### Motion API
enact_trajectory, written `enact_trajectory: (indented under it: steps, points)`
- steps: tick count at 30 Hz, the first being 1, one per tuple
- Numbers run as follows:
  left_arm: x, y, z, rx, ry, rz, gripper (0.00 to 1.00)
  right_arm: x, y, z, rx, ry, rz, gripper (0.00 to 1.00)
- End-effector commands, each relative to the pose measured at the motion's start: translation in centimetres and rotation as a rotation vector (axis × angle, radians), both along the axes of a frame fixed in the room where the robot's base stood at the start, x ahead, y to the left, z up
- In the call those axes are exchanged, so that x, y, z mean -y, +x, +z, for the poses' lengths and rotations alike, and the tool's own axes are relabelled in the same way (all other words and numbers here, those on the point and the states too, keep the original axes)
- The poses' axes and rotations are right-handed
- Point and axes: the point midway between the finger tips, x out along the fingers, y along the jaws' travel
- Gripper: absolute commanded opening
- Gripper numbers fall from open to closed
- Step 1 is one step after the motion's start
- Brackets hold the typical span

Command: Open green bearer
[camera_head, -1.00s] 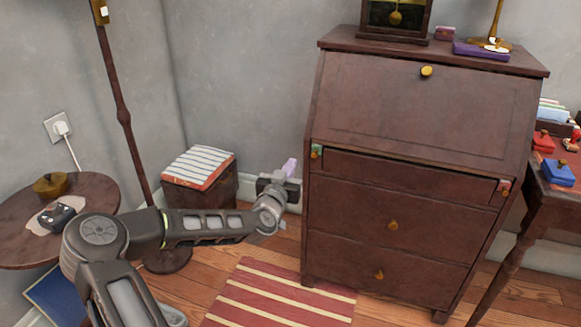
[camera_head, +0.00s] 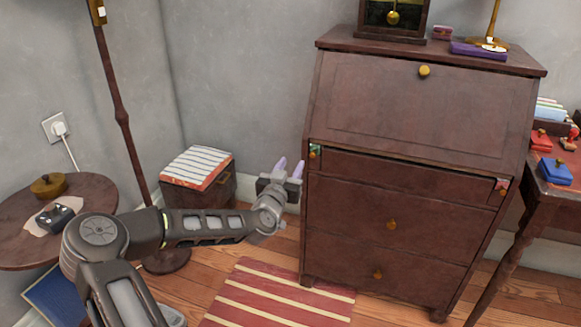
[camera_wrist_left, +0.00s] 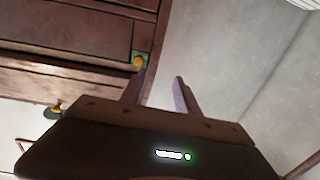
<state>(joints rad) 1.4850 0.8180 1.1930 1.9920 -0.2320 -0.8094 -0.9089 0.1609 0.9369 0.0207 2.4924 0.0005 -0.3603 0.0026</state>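The green bearer (camera_head: 315,151) is a small green-ended piece with a yellow knob at the upper left of the brown desk's front (camera_head: 420,115), below the slanted lid. It looks flush with the front. In the left wrist view the green bearer (camera_wrist_left: 140,58) shows near the tip of the left-hand finger; whether they touch cannot be told. My left gripper (camera_head: 289,167) is open and empty, just left of the desk and slightly below the bearer, fingers pointing up. Both fingers also show apart in the left wrist view (camera_wrist_left: 162,82). My right gripper is out of view.
A red-ended bearer (camera_head: 502,187) sits at the desk front's right. A round table (camera_head: 95,200) and lamp pole (camera_head: 118,100) are at left. A striped rug (camera_head: 270,296) lies in front.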

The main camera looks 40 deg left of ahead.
Motion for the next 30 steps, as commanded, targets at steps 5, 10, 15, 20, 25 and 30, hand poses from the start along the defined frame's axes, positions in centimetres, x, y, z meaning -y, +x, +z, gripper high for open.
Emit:
enact_trajectory:
  steps: [5, 10, 15, 20, 25, 30]
  points:
    - [0.0, 0.0, 0.0, 0.0, 0.0, 0.0, 0.38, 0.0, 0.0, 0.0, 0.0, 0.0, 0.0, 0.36]
    - [0.0, -0.4, 0.1, 0.0, 0.001, 0.001, 0.38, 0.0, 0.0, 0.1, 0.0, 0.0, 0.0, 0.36]
    - [0.1, -2.1, 0.2, -0.001, 0.003, 0.008, 0.38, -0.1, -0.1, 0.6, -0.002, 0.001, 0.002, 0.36]
    - [0.3, -5.3, 0.3, -0.004, 0.004, 0.021, 0.38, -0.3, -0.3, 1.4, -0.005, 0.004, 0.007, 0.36]
    - [0.6, -9.2, 0.3, -0.004, 0.004, 0.037, 0.38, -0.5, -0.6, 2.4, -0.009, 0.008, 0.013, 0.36]
    - [0.9, -12.5, 0.3, -0.002, 0.002, 0.049, 0.38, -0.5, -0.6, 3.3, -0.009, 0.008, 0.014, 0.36]
